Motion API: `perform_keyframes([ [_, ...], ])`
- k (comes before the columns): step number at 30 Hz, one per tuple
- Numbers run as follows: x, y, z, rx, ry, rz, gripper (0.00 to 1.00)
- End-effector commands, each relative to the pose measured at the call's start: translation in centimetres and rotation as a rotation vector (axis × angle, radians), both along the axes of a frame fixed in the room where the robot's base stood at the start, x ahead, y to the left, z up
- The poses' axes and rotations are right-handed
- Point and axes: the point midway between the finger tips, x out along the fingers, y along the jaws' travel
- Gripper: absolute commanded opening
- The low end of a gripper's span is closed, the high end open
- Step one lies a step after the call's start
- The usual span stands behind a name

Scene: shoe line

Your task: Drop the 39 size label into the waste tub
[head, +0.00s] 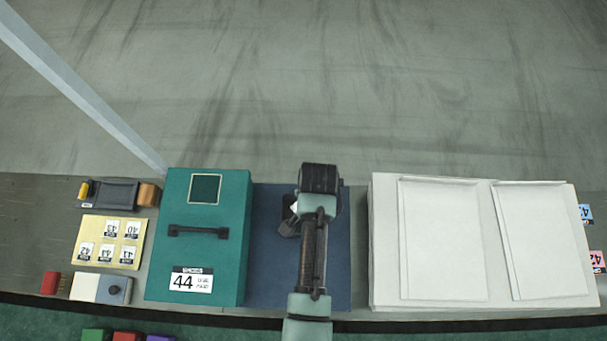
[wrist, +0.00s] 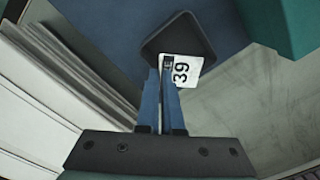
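The 39 size label (wrist: 183,71) is a small white tag with a black 39, seen at my fingertips in the wrist view. My gripper (wrist: 161,72) has its two blue fingers close together, shut on the label's near edge. In the head view my gripper is over the blue mat (head: 268,275), largely hidden by my arm; a white bit of the label (head: 294,207) shows beside it. A dark, rounded square thing (wrist: 178,34) lies behind the label in the wrist view; I cannot tell whether it is the waste tub.
A teal box (head: 208,255) marked 44 stands left of the mat. White box lids or trays (head: 442,240) stand to the right. A yellow board (head: 98,228) with several size labels lies far left. Blue (head: 586,213) and pink (head: 598,261) labels show far right.

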Motion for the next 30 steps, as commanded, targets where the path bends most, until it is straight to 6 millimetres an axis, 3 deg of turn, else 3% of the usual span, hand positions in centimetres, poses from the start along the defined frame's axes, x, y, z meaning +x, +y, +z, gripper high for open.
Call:
perform_keyframes([
  [18,-0.1,0.0,-5.9,-0.001,-0.001,-0.013,0.0],
  [29,-0.1,0.0,-6.1,-0.001,-0.001,-0.012,0.0],
  [30,-0.1,0.0,-6.1,-0.001,-0.001,-0.012,0.09],
])
